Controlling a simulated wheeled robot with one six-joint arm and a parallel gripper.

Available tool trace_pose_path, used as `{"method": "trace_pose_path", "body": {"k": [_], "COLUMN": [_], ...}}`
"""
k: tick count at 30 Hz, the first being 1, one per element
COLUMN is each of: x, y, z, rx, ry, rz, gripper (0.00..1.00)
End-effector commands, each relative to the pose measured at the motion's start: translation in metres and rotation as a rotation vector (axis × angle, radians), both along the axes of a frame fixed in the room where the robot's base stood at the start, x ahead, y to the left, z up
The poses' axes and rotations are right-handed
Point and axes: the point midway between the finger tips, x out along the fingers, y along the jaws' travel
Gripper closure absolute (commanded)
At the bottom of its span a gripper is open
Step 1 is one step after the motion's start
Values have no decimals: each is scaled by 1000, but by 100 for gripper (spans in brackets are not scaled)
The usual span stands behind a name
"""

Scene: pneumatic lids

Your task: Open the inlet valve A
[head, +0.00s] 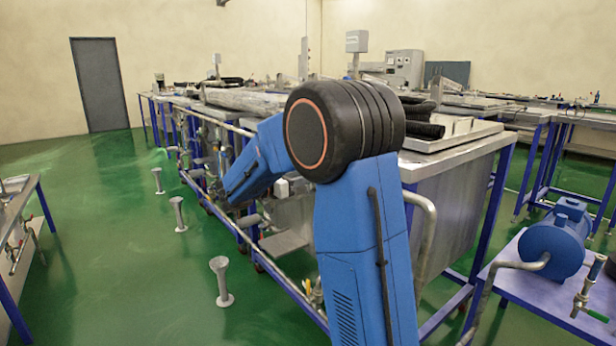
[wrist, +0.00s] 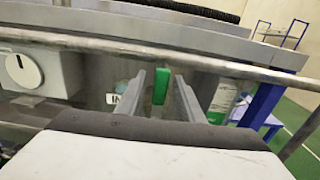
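My gripper (wrist: 160,88) is open, with one finger to each side of the handle. There seems to be a small gap on each side. The valve body under the handle is hidden behind my gripper. In the head view my own arm hides the gripper and the handle.
A metal rail (wrist: 120,51) crosses above the fingers. A white box with a round dial (wrist: 23,71) sits to the left. In the head view, a blue tank (head: 553,244) and another green-handled valve (head: 597,315) stand at the right.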

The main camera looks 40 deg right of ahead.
Motion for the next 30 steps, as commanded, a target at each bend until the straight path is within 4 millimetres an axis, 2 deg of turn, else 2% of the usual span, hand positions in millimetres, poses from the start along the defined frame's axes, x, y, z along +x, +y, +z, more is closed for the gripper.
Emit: {"method": "trace_pose_path", "body": {"k": [5, 8, 24, 30], "x": [0, 0, -3, -5], "y": [13, 29, 129, 158], "z": [0, 0, 0, -1], "rx": [0, -1, 1, 0], "ry": [-1, -1, 0, 1], "rz": [3, 4, 4, 3], "gripper": [66, 66, 66, 66]}}
